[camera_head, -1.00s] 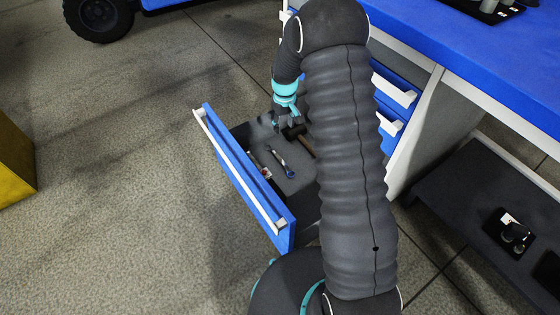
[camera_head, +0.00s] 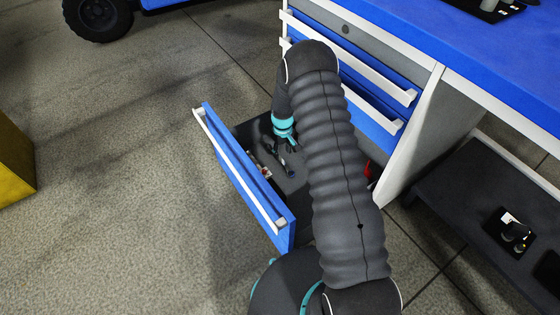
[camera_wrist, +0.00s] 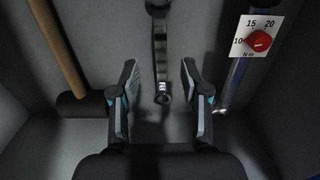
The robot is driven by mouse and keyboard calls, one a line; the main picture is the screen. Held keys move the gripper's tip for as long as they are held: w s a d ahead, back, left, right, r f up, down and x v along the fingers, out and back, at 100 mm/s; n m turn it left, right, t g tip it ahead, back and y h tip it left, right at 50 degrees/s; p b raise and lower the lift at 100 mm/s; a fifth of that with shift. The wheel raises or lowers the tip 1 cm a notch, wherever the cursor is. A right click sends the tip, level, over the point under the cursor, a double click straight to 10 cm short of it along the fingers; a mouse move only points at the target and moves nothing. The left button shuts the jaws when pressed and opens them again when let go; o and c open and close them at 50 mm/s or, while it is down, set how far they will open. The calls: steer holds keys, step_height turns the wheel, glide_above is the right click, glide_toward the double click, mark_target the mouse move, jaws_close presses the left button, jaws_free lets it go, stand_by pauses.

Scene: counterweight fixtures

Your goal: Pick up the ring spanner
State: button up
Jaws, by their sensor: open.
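The ring spanner (camera_wrist: 161,60) is a slim metal tool with a small white label, lying on the floor of the open drawer (camera_head: 247,188). In the wrist view its near ring end lies between the two fingers of my gripper (camera_wrist: 160,90), and its shaft runs away from me. In the head view the spanner (camera_head: 287,169) shows small, just below my gripper (camera_head: 285,146), partly hidden by it. My gripper is open, its fingers standing apart on both sides of the spanner. I cannot tell the exact height of the fingertips above the drawer floor.
A hammer (camera_wrist: 62,60) with a wooden handle lies left of the spanner in the wrist view. To the right lies a metal tool (camera_wrist: 233,82) near a white scale card with a red knob (camera_wrist: 258,41). Drawer walls enclose them. A blue workbench (camera_head: 470,65) stands at the right.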

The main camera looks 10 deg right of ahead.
mark_target(281, 160)
steer(key=shift+w+a+f, duration=0.1)
steer(key=shift+w+f, duration=0.05)
steer(key=shift+f, duration=1.15)
steer(key=shift+w+a+f, duration=0.1)
steer(key=shift+f, duration=1.2)
steer(key=shift+c, duration=0.3)
jaws_close()
